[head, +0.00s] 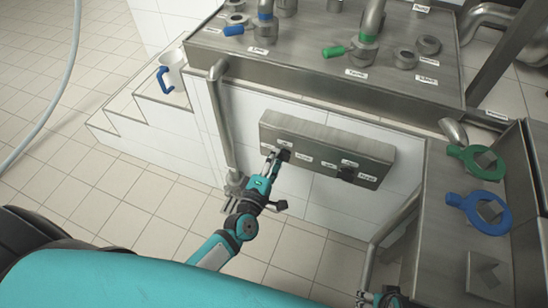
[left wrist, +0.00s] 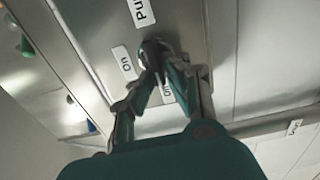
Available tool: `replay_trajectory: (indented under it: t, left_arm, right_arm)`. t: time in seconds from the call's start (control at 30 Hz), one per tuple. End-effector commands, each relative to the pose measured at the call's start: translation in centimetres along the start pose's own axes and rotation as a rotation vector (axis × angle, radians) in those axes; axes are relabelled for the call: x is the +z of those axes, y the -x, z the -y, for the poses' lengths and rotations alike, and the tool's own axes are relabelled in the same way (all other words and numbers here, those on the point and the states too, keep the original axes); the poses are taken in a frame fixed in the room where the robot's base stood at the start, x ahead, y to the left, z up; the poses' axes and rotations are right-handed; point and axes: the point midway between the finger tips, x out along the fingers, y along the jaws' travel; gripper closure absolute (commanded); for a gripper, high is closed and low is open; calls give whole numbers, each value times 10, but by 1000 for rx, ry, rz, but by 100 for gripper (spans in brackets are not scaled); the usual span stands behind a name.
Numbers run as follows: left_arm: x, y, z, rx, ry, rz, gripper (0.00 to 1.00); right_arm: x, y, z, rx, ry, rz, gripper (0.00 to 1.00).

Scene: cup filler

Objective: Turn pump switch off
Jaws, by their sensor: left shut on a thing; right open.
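A grey metal switch panel (head: 325,148) on the white tiled wall carries two dark knobs. The left knob, the pump switch (head: 285,154), is beside a label starting "Pu" in the left wrist view. My left gripper (head: 275,156) is shut on this knob, and its fingertips meet on the knob (left wrist: 154,47) in the wrist view. The "On" label (left wrist: 124,63) and the partly covered "Off" label (left wrist: 167,92) are near the fingers. The knob's exact angle is hidden by the fingers. My right gripper (head: 382,297) is partly visible at the bottom edge, open.
The other knob (head: 347,172) sits right on the same panel. A metal counter (head: 310,66) with blue- and green-handled valves overhangs above. A vertical pipe (head: 222,125) stands left of the panel. A blue-handled cup (head: 174,72) stands on tiled steps. Blue and green rings (head: 462,157) lie right.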

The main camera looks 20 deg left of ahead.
Motion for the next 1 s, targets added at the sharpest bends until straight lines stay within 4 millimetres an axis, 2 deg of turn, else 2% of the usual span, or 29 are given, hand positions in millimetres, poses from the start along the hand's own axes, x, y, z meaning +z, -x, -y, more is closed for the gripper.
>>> replay_trajectory:
  t: [0.17, 0.2, 0.37, 0.63, 0.73, 0.87, 1.0]
  left_arm:
    - [0, 1, 2, -3, 4, 0, 100]
    - [0, 1, 2, -3, 4, 0, 85]
    - [0, 0, 1, -2, 3, 0, 65]
    - [0, 1, 1, -1, 1, 0, 65]
    - [0, 8, 1, -2, 1, 0, 65]
    - [0, 30, 1, -4, 1, 1, 65]
    - [0, 62, 2, -5, 1, 1, 65]
  right_arm:
    - [0, 0, 0, 0, 0, 0, 31]
    - [0, 0, 0, 0, 0, 0, 31]
    - [0, 0, 0, 0, 0, 0, 31]
    - [0, 0, -1, 1, 1, -1, 31]
    - [1, 0, -1, 1, 1, -1, 31]
    - [0, 0, 0, 1, 0, -1, 31]
    - [0, 0, 0, 0, 0, -1, 31]
